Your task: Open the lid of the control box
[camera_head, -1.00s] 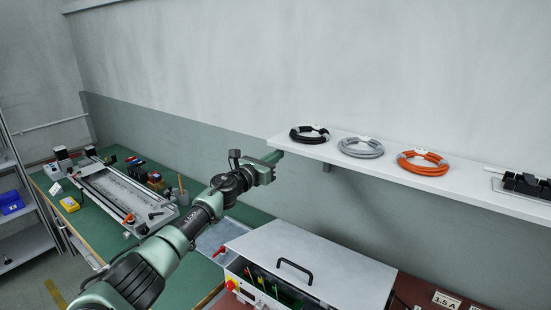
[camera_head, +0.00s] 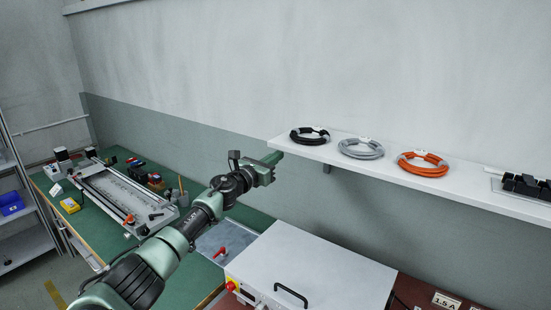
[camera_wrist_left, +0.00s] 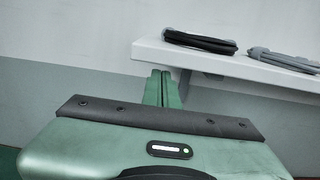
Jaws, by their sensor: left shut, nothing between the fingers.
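The control box (camera_head: 237,294) stands at the bottom middle of the head view, with a red knob on a yellow base on its front left. Its pale grey lid (camera_head: 315,266) lies flat over it, and no inside shows. The lid's black handle (camera_head: 291,294) is near its front edge. My left gripper (camera_head: 273,157) is up and behind the box's left side, near the shelf's left end, well apart from the lid. Its fingers are together and empty, as the left wrist view (camera_wrist_left: 161,88) also shows. My right gripper is not in view.
A white wall shelf (camera_head: 460,190) holds black, grey and orange cable coils (camera_head: 423,164); its left end is close to my left gripper. A green workbench (camera_head: 100,228) at left carries a long metal fixture (camera_head: 115,195). A red-handled item (camera_head: 221,252) is left of the box.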

